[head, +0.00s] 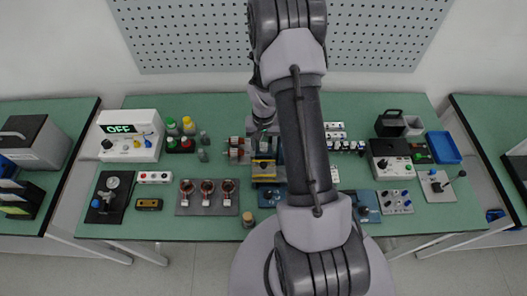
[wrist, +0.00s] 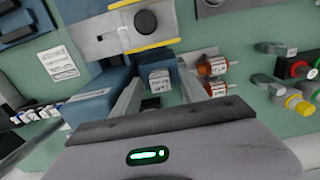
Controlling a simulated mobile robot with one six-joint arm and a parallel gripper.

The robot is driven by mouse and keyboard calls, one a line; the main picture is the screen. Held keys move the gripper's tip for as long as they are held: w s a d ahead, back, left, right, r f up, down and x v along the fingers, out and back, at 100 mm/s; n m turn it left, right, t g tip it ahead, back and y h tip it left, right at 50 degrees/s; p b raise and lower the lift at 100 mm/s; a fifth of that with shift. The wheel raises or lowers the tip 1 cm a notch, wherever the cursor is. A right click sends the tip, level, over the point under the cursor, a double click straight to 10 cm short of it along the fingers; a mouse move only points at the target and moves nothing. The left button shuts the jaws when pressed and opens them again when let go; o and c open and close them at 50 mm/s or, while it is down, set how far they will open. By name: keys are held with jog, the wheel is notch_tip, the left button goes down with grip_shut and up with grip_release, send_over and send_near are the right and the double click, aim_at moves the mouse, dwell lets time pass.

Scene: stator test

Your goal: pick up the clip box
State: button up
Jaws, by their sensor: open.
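In the wrist view my gripper (wrist: 158,82) is open, with its two pale fingers apart. A small blue-grey box with a white printed label (wrist: 159,79) shows between the fingertips. It looks like the clip box, but I cannot read the label. I cannot tell whether either finger touches it. In the head view my gripper (head: 263,138) is over the middle of the green bench, partly hidden by my arm, and the box cannot be made out there.
A grey fixture with yellow edges (head: 264,169) stands close to the gripper. Red-and-metal cylinders (head: 236,150) lie just left. A plate with copper coils (head: 207,197), a white OFF-display unit (head: 130,137) and a blue tray (head: 443,147) are farther off. A pegboard stands behind.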

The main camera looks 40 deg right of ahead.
aim_at(263, 145)
jog(key=shift+f, duration=0.25)
jog(key=shift+r, duration=0.1)
jog(key=shift+c, duration=0.2)
grip_shut()
jog(key=shift+r, duration=0.1)
jog(key=shift+r+p, duration=0.3)
notch_tip(263, 145, up, 6)
jog(key=p, duration=0.4)
jog(key=shift+r, duration=0.1)
jog(key=s+b, duration=0.3)
jog(key=s, duration=1.5)
jog(key=shift+d+b, duration=0.3)
jog(key=shift+b, duration=0.1)
